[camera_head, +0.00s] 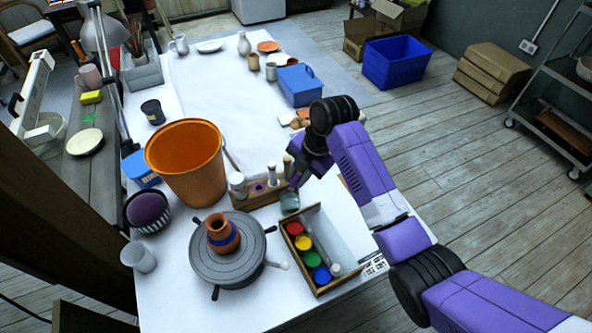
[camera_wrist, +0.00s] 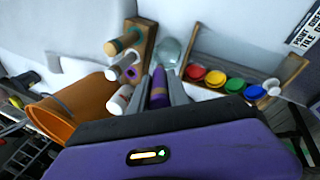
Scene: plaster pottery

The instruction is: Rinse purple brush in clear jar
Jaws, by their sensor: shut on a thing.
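My gripper (camera_head: 295,181) is shut on the purple brush (camera_wrist: 158,86), which stands between the two fingers in the wrist view (camera_wrist: 160,82). The fingers are above the table, close to the clear jar. The clear jar (camera_head: 289,203) is a small greenish glass vessel between the brush rack and the paint box; it also shows just beyond the fingertips in the wrist view (camera_wrist: 168,46). The brush's tip is hidden, so I cannot tell whether it is inside the jar. The wooden brush rack (camera_head: 262,199) holds other brushes and has a purple-ringed slot.
A wooden paint box (camera_head: 318,284) with red, yellow, green and blue pots stands right of the jar. A large orange bucket (camera_head: 190,165) and a turntable (camera_head: 228,262) with a small clay vase (camera_head: 221,237) are to the left.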

